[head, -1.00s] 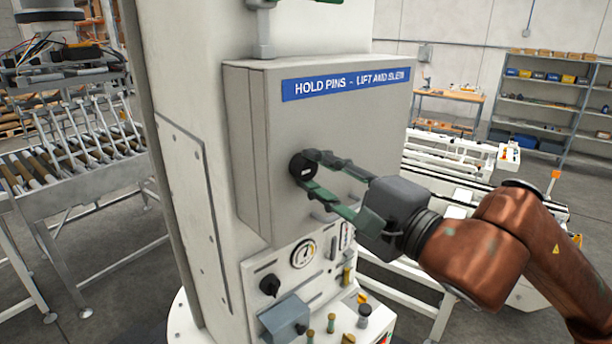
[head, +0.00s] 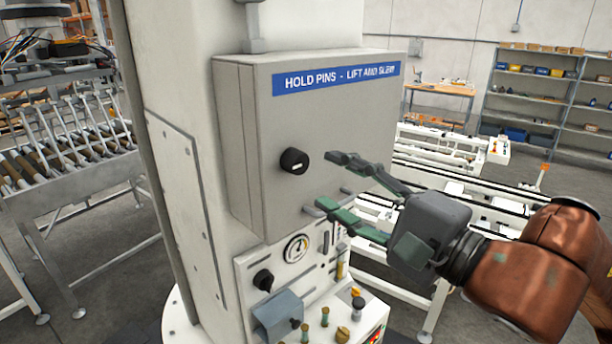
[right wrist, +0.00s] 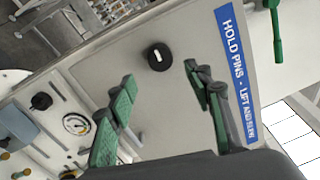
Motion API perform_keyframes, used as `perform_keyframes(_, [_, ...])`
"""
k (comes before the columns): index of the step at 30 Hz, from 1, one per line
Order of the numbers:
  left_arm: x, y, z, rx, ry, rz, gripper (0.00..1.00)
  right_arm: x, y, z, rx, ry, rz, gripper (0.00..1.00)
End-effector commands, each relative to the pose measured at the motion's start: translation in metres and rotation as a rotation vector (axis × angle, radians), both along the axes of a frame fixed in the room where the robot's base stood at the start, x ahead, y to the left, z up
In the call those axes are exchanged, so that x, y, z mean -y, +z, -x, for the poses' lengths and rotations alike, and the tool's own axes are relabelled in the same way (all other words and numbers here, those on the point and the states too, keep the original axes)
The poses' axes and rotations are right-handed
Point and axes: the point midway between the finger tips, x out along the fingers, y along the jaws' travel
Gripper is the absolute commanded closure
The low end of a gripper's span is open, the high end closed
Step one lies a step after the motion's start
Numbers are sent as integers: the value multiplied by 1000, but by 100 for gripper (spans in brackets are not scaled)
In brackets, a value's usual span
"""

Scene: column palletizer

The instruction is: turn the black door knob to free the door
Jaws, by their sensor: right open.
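The black door knob (head: 294,161), round with a short white mark, sits on the front of a grey box door (head: 330,118) under a blue label. The door lies flat against its box, with no gap visible. My right gripper (head: 327,182) is open and empty, its green-padded fingers apart, to the right of the knob and clear of it. In the right wrist view, the knob (right wrist: 158,56) shows whole, beyond and between the open fingertips (right wrist: 159,77). My left gripper is not in view.
Below the box is a panel with a gauge (head: 297,248), another black knob (head: 263,280) and several small valves. A roller conveyor (head: 70,180) stands at the left. White conveyor frames (head: 450,165) and shelves (head: 535,95) are behind at the right.

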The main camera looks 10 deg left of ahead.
Motion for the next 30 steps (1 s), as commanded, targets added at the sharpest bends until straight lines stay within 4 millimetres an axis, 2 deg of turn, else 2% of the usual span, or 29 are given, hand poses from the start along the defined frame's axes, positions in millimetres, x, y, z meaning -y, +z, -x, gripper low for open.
perform_keyframes(3, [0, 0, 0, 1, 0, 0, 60, 20, -3, 13, 1, -2, 0, 53])
perform_keyframes(9, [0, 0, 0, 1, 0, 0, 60, 40, -5, 27, 1, -2, 1, 53])
perform_keyframes(19, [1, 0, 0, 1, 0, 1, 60, 46, -6, 32, 0, 0, 1, 53])
perform_keyframes(22, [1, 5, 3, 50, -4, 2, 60, 45, -6, 31, -4, 1, 0, 53])
perform_keyframes(26, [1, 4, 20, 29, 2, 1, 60, 44, -14, 17, -102, 34, -37, 53])
perform_keyframes(29, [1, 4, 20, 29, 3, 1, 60, 43, -28, -11, -312, 109, -128, 53])
perform_keyframes(30, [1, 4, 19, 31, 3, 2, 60, 43, -35, -27, -425, 148, -184, 53])
